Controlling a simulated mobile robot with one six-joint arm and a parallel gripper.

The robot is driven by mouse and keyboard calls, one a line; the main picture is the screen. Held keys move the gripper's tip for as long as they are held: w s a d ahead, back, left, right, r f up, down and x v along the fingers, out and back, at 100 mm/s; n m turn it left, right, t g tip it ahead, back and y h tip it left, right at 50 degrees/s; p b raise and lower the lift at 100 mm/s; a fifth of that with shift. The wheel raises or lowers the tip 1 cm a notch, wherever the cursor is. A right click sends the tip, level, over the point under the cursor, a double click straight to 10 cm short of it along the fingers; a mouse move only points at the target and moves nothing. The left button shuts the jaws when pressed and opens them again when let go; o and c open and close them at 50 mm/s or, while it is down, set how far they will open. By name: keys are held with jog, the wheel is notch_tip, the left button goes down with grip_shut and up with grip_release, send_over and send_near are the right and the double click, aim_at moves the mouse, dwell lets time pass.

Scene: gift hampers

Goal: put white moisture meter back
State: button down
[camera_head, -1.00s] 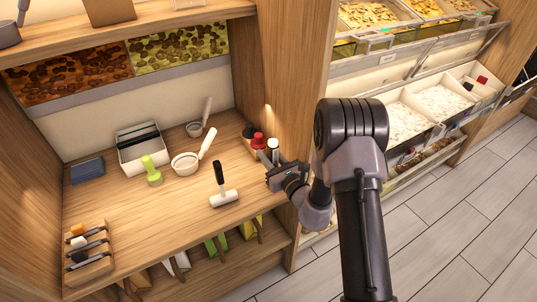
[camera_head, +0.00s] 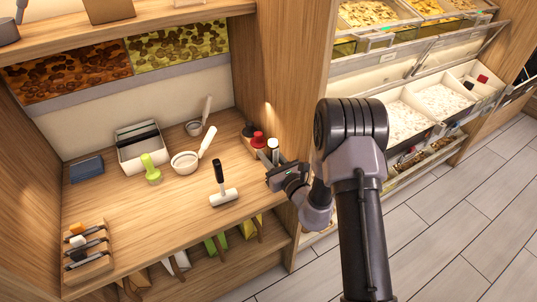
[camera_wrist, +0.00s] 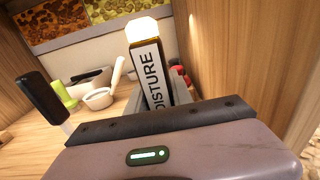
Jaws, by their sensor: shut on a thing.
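The white moisture meter (camera_wrist: 150,66) stands upright between my gripper's fingers in the wrist view, tilted slightly in the picture. My gripper (camera_wrist: 152,105) is shut on the meter. Its lower end is hidden by my gripper, and I cannot tell whether it touches the shelf.
A rack (camera_head: 92,265) with several slots is at the front left. A wooden upright (camera_head: 290,80) rises close behind my gripper.

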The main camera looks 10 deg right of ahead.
jog(key=shift+f, duration=0.1)
jog(key=c, duration=1.1)
grip_release()
jog(key=shift+o, duration=0.2)
jog(key=v, duration=1.7)
jog(key=shift+s+p, duration=0.2)
jog(key=shift+p, duration=0.15)
